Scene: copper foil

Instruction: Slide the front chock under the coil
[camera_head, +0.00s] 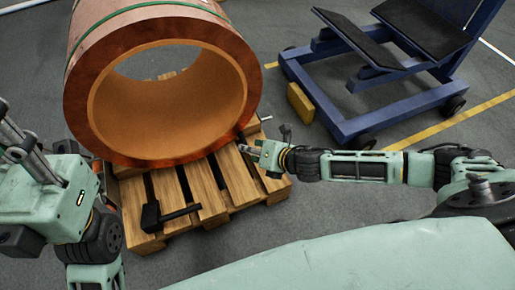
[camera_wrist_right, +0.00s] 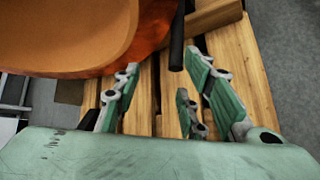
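The copper coil (camera_head: 165,75) lies on its side on a wooden pallet (camera_head: 228,190), its open bore facing me. A wooden block (camera_head: 252,126) sits at the coil's right lower side; it also shows in the right wrist view (camera_wrist_right: 213,14), with a dark bar (camera_wrist_right: 177,40) beside it. I take it for a chock, but cannot tell whether it is the front one. My right gripper (camera_head: 262,153) is beside the coil's lower right edge, over the pallet. My left gripper's fingers are unclear at the left edge.
A black mallet-like tool (camera_head: 165,213) lies on the pallet's front slats. A blue cart (camera_head: 375,115) with black pads stands at the upper right, with a yellow block (camera_head: 300,103) beside it.

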